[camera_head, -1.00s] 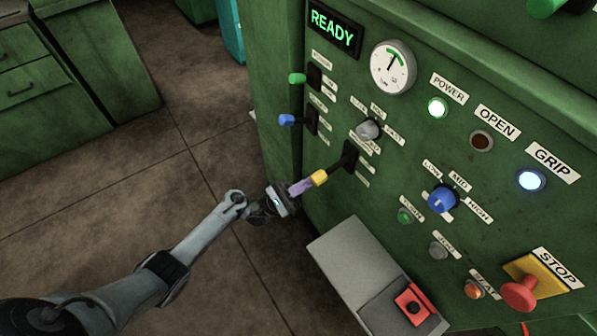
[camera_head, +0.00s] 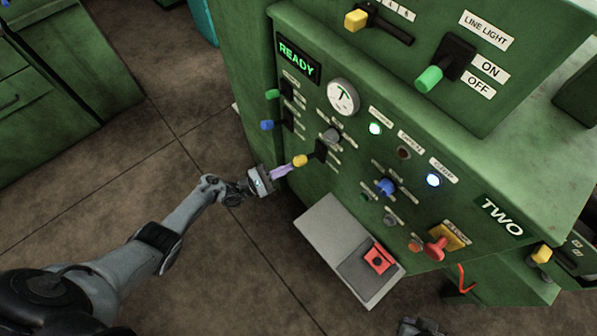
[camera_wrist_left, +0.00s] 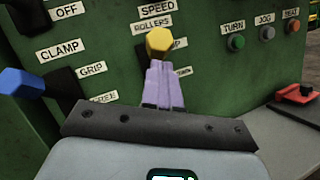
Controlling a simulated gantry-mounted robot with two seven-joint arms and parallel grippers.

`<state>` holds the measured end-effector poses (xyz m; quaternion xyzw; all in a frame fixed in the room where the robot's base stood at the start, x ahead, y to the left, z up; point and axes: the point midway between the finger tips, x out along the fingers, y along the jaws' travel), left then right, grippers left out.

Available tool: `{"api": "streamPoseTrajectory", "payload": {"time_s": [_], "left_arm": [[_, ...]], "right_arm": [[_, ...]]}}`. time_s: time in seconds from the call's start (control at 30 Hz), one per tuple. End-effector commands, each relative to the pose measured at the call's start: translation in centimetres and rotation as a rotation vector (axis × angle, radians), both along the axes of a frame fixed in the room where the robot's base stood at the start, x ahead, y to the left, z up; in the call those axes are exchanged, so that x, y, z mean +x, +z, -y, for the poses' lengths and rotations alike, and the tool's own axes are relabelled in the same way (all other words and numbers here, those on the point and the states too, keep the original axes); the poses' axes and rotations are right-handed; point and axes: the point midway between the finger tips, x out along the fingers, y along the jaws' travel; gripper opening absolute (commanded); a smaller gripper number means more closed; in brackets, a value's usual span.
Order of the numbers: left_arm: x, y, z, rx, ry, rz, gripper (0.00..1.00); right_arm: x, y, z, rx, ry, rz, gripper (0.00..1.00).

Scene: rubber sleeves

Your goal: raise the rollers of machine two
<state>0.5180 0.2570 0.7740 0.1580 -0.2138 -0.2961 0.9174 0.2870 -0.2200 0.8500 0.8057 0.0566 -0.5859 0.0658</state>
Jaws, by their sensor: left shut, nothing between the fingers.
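Machine two is the green cabinet with the TWO plate (camera_head: 502,218) on its front and a lit READY display. The yellow rollers knob (camera_head: 300,161) sits on a lever in a dark slot (camera_head: 321,151) on its panel. In the left wrist view the yellow knob (camera_wrist_left: 159,40) is right below the ROLLERS label (camera_wrist_left: 152,24). My left gripper (camera_head: 288,169) has its pale purple fingers shut and empty, with the tips at the knob. In the left wrist view the fingertips (camera_wrist_left: 159,66) lie just under the knob; whether they touch it is unclear.
A blue clamp knob (camera_head: 267,125) and a green knob (camera_head: 272,94) stick out left of the rollers lever. A grey shelf (camera_head: 330,232) with a red button box (camera_head: 379,259) juts out below. A red STOP button (camera_head: 435,249) is at lower right. Open floor lies left.

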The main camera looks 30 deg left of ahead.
Motion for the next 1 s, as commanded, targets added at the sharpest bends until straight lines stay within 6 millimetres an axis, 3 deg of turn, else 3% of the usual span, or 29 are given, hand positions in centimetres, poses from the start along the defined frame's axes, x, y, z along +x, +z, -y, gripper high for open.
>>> {"api": "streamPoseTrajectory", "payload": {"time_s": [0.23, 0.47, 0.8, 1.0], "left_arm": [[-0.1, -1.1, -0.4, 0.001, 0.0, 0.001, 0.0], [-0.5, -3.8, -1.5, 0.001, -0.003, -0.001, 0.0], [-5.5, -4.9, -5.6, 0.002, -0.004, -0.002, 0.0], [-7.3, -5.4, -7.0, 0.0, -0.003, 0.0, 0.0]], "right_arm": [[0.0, -1.3, 0.0, 0.0, 0.0, -0.004, 0.0], [0.0, -4.1, -0.1, 0.004, -0.002, -0.002, 0.0], [0.1, -4.1, -0.3, 0.012, -0.007, 0.0, 0.0], [0.1, -4.6, -0.3, 0.011, -0.006, 0.0, 0.0]]}}
